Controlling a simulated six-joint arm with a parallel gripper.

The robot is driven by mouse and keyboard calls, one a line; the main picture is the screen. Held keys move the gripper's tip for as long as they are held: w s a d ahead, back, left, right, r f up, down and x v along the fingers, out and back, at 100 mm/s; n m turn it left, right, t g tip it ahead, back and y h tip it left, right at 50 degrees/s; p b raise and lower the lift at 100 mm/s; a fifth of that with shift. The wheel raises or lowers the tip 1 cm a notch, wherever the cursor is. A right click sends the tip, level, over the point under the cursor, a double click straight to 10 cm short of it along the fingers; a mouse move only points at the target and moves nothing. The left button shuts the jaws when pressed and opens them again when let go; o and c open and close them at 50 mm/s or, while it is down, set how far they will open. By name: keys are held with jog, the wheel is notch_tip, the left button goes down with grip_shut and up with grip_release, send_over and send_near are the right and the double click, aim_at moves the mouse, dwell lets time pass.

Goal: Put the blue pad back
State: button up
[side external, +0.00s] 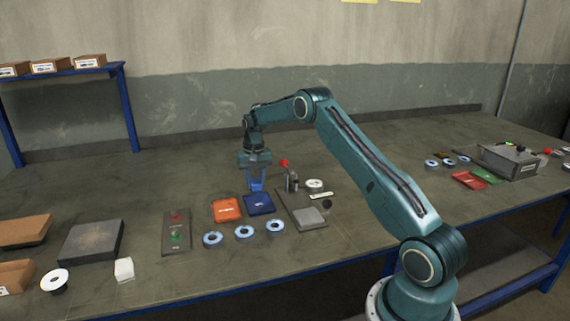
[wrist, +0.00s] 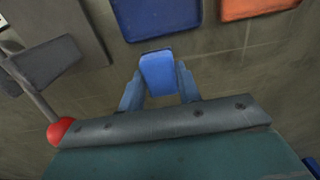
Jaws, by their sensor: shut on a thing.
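My gripper (side external: 256,184) is above the table and shut on a small blue pad (wrist: 159,74), which shows bright blue between the two fingers in the wrist view. In the side view the held piece is small and hard to tell from the blue fingers. A flat dark blue square (side external: 259,204) with a small marking lies on the table just in front of the gripper; it also shows in the wrist view (wrist: 155,16), apart from the held pad. An orange square (side external: 226,209) lies beside it on the left.
Several pale blue rings (side external: 244,232) lie in front of the squares. A grey plate with a red-knobbed toggle clamp (side external: 291,180) stands close on the right. A panel with red and green buttons (side external: 176,232) lies to the left. The table behind the gripper is clear.

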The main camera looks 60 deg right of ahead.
aim_at(255, 181)
jog(key=shift+f, duration=0.1)
jog(key=o, duration=0.9)
jog(key=shift+o, duration=0.2)
notch_tip(255, 181, up, 12)
jog(key=shift+r, duration=0.2)
dwell(0.5)
